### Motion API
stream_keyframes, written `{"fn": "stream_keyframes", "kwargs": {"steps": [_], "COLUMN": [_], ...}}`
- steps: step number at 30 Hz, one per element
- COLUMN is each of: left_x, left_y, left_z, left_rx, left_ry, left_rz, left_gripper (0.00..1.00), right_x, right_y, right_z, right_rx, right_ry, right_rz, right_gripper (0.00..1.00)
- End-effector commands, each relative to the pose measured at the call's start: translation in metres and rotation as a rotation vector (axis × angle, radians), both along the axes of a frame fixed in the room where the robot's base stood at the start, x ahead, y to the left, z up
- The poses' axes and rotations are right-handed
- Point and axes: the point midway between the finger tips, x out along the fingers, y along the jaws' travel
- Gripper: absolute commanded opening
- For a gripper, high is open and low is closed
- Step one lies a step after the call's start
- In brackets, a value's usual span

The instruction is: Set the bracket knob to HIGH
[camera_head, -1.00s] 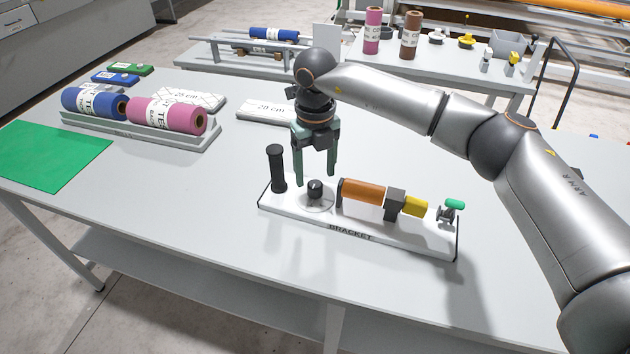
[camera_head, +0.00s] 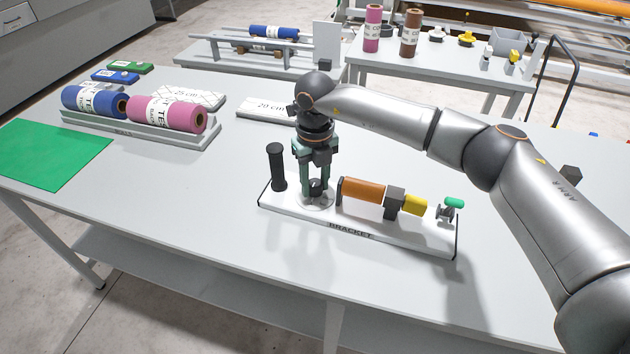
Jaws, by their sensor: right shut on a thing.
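The white bracket board (camera_head: 350,232), lettered BRACKET on its front edge, lies on the grey table. Its black knob (camera_head: 316,186) stands on a round pale dial near the left end. My right gripper (camera_head: 315,190) points straight down and is shut on the knob, with a finger on each side. The dial's marks are too small to read, so the knob's setting cannot be told. My left gripper is not in view.
On the board, a black upright handle (camera_head: 277,166) stands close left of my gripper. An orange roll (camera_head: 363,190) and a green-handled valve (camera_head: 454,203) are to the right. A rack of fabric rolls (camera_head: 140,133) stands farther left. The table front is clear.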

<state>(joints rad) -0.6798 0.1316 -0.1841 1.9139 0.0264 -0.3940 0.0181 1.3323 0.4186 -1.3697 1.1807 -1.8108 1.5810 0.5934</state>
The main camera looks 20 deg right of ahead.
Motion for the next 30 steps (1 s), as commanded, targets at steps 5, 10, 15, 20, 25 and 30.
{"fn": "stream_keyframes", "kwargs": {"steps": [5,10,15,20,25,30], "left_x": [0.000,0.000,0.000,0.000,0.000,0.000], "left_y": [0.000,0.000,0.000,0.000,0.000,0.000], "left_z": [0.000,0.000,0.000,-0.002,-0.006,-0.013], "left_rx": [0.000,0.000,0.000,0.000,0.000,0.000], "left_ry": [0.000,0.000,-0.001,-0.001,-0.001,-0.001], "left_rz": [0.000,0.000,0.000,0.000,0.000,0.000], "left_gripper": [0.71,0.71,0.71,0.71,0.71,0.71], "right_x": [0.000,0.000,0.000,0.000,0.000,0.001], "right_y": [0.000,0.000,0.000,0.000,0.000,0.000], "right_z": [0.000,0.001,0.001,0.000,-0.001,-0.001], "right_rx": [0.000,0.000,0.000,0.000,0.000,-0.001], "right_ry": [-0.001,-0.001,-0.001,-0.001,-0.001,-0.003], "right_rz": [0.000,0.000,0.002,0.026,0.100,0.226], "right_gripper": [0.11,0.00,0.00,0.00,0.00,0.00]}}
